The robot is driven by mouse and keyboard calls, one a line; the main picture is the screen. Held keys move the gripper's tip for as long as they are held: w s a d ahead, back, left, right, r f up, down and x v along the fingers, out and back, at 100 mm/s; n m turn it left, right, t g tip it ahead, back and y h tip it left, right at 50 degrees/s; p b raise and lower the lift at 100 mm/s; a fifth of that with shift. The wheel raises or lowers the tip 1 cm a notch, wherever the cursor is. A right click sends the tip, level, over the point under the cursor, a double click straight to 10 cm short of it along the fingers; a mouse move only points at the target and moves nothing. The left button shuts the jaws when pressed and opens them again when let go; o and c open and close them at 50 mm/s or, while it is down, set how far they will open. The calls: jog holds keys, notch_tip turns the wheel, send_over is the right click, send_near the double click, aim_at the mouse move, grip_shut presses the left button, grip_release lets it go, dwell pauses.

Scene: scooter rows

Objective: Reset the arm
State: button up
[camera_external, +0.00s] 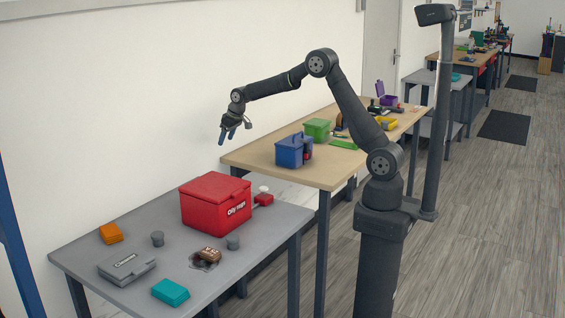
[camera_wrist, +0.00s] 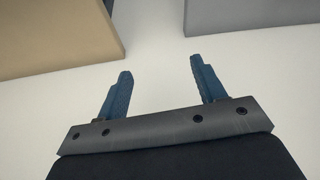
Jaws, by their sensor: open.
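My arm reaches left from its dark column, with its elbow raised. My gripper (camera_external: 227,136) hangs in the air with its fingers pointing down, high above the gap between the grey table and the wooden table. In the wrist view my gripper (camera_wrist: 165,90) shows two blue fingers spread apart, with nothing between them. It touches nothing.
The grey table (camera_external: 85,250) holds a red box (camera_external: 215,203), a grey case (camera_external: 127,266), a teal box (camera_external: 170,292), an orange block (camera_external: 110,233) and small items. The wooden table (camera_external: 320,177) holds a blue box (camera_external: 289,151) and a green box (camera_external: 316,129). A white wall stands behind.

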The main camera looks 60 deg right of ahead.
jog(key=s+d+m+h, duration=0.1)
jog(key=s+d+m, duration=0.1)
jog(key=d, duration=1.3)
jog(key=shift+s+d+r, duration=0.2)
jog(key=shift+s+d, duration=0.05)
jog(key=shift+s, duration=0.1)
jog(key=w+a+n+y, duration=0.1)
jog(key=w+a+n, duration=0.1)
jog(key=a, duration=1.9)
jog(key=shift+w+a+f+n, duration=0.35)
jog(key=shift+w+n, duration=0.05)
jog(key=shift+w, duration=0.2)
jog(key=shift+d, duration=0.1)
